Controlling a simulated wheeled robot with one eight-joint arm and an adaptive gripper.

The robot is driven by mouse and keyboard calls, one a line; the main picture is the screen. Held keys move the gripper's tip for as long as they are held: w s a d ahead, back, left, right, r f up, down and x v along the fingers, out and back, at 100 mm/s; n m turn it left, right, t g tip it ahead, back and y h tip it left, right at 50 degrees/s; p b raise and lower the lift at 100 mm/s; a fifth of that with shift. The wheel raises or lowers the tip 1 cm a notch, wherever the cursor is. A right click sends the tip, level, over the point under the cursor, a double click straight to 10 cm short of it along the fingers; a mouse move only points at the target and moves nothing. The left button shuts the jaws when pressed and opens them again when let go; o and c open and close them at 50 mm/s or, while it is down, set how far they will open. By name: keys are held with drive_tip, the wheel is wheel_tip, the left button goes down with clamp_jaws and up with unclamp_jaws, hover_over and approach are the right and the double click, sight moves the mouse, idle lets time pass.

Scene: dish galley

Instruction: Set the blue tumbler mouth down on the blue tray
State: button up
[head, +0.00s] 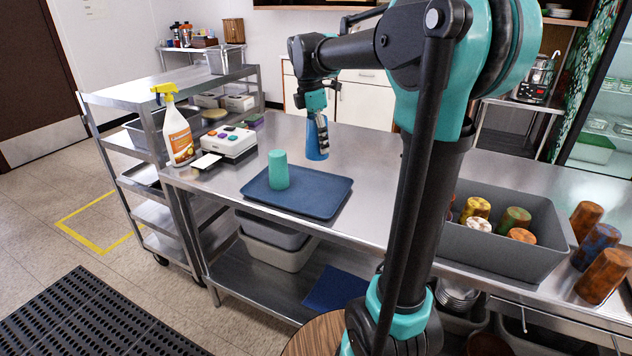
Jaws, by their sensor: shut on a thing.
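The blue tumbler (312,143) is gripped by my gripper (321,132) behind the back right part of the blue tray. It looks about upright. I cannot tell which end is its mouth, or whether it touches the counter. The blue tray (318,196) lies flat on the steel counter. A teal tumbler (278,170) stands on the left part of the tray, its closed end seeming to face up. The right part of the tray is bare. My gripper's fingers are partly hidden by the blue tumbler.
A grey bin (500,252) of several coloured tumblers stands on the counter at right, with more tumblers (597,248) beside it. A white box with coloured buttons (229,143) and a spray bottle (178,130) stand left of the tray. My arm hides part of the counter.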

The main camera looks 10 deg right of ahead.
wheel_tip(320, 180, down, 14)
drive_tip(key=shift+d+r, duration=0.1)
idle(0.4)
drive_tip(key=o, duration=1.2)
drive_tip(key=shift+c, duration=0.2)
wheel_tip(320, 180, up, 12)
drive_tip(key=a, duration=0.1)
drive_tip(key=shift+s+a, duration=0.15)
drive_tip(key=shift+a, duration=0.25)
